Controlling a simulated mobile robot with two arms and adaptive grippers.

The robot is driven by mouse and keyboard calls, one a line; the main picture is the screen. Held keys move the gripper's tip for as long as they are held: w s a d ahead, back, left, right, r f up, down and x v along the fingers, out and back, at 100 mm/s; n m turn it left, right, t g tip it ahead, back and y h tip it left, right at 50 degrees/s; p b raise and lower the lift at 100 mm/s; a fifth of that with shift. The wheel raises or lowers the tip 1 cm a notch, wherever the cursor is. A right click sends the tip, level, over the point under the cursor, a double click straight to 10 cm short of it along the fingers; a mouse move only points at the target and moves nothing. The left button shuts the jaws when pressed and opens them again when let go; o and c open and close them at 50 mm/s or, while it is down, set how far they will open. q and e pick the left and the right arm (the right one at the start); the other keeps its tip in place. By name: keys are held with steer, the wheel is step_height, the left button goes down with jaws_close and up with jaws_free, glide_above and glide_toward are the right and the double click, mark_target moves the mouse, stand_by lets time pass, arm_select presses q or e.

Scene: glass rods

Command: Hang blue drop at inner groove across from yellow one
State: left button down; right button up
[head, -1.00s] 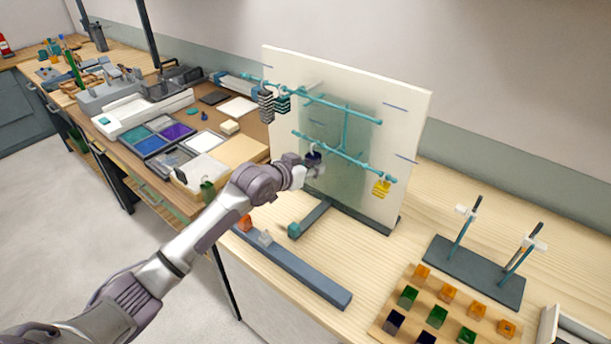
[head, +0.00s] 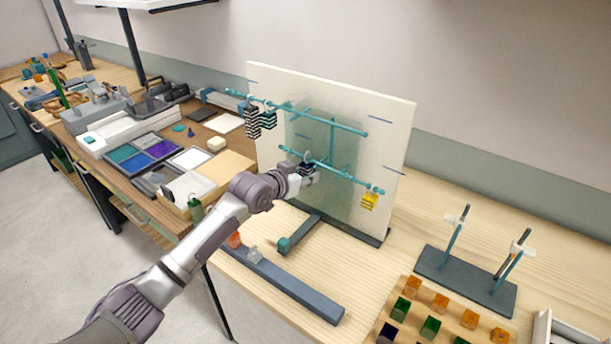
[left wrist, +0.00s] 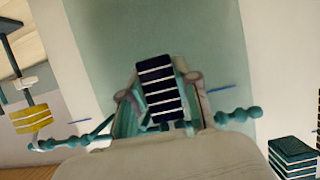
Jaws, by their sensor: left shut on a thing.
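The blue drop (left wrist: 160,90), dark navy with white stripes, is held between the fingers of my left gripper (left wrist: 160,98). In the head view my left gripper (head: 310,172) is shut on this drop (head: 305,168), just in front of the lower teal rod (head: 335,170). The drop's hook shows close to the rod; I cannot tell whether it rests in a groove. The yellow drop (head: 369,201) hangs near the right end of the lower rod. It also shows at the left of the left wrist view (left wrist: 32,118). My right gripper is out of view.
A pale backboard (head: 395,130) stands behind. A dark blue bar (head: 295,288) lies along the front edge. A rod stand (head: 465,280) and a wooden tray of coloured cubes are at right.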

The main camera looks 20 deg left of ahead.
arm_select(q)
steer(key=shift+f, duration=0.1)
steer(key=shift+f, duration=0.4)
